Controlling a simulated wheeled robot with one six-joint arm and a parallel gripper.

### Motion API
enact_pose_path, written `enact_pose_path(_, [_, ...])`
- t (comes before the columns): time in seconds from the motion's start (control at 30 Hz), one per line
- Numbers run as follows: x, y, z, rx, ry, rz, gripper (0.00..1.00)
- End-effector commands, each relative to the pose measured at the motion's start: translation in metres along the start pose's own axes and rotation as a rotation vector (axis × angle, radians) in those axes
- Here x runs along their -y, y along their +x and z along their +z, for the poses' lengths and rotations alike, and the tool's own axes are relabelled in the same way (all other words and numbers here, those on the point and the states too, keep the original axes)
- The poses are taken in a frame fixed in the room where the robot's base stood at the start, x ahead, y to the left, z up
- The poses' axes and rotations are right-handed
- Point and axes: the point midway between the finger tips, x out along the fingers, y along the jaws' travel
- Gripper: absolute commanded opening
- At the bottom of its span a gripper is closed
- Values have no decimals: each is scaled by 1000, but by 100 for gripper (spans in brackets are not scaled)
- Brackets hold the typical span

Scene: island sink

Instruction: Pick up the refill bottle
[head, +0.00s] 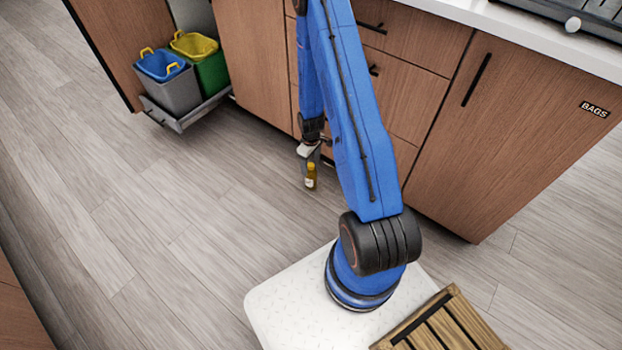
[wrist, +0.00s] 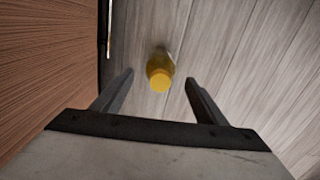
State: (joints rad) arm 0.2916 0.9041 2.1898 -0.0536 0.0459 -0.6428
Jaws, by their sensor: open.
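The refill bottle (head: 310,178) is small and yellow with a pale label, and it stands on the wood floor near the cabinet front. In the wrist view the bottle (wrist: 161,70) shows from above, its yellow cap towards me, just beyond the fingertips and roughly midway between them. My gripper (head: 306,160) is directly above or just behind the bottle in the head view. I cannot tell the exact height gap to the bottle.
The cabinet front (wrist: 45,70) rises close on the left in the wrist view. A pulled-out bin drawer (head: 184,118) with a grey bin (head: 178,95) and a green bin (head: 212,75) stands at upper left. A wooden crate (head: 440,325) is at lower right. Open floor lies left of the bottle.

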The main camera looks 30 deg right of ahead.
Motion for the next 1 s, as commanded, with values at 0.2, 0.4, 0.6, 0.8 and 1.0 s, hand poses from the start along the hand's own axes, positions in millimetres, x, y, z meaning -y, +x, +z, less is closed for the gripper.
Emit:
enact_pose_path(0.2, [0,18,0,-2,1,0,66])
enact_pose_path(0.4, [0,22,0,-2,2,-1,66])
enact_pose_path(0.6, [0,28,1,-3,3,-2,66])
enact_pose_path(0.8, [0,34,1,-2,1,-1,66])
enact_pose_path(1.0, [1,49,3,1,1,-1,66])
